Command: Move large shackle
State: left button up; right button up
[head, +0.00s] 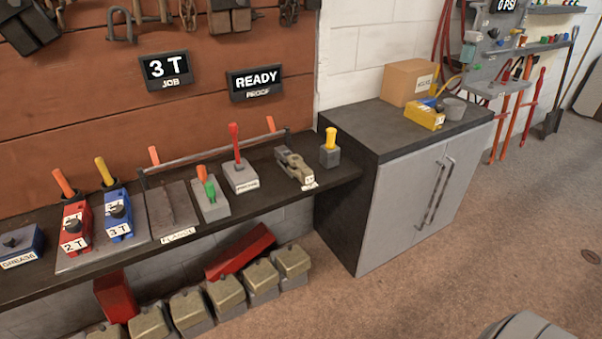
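Several metal shackle-like shapes hang on the red-brown plank wall at the top left of the head view. The left one is a U-shaped shackle (121,25), and another hangs beside it (155,11); the top edge cuts them off. I cannot tell which is the large shackle. A grey-olive metal fitting (295,166) with a white label lies at the right part of the bench (335,175); its exact kind is unclear. Neither of my grippers is in view.
A red 2T jack (75,228) and a blue 3T jack (117,215) stand on the bench, with a flange plate (172,208) beside them. Weights (187,312) lie below. A grey cabinet (400,205) stands right, carrying a cardboard box (408,82). The floor (500,225) before it is clear.

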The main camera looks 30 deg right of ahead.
aim_at(304, 174)
jog(key=k, duration=0.5)
jog(key=z, duration=1.65)
jog(key=i, duration=1.05)
jog(key=u, duration=0.95)
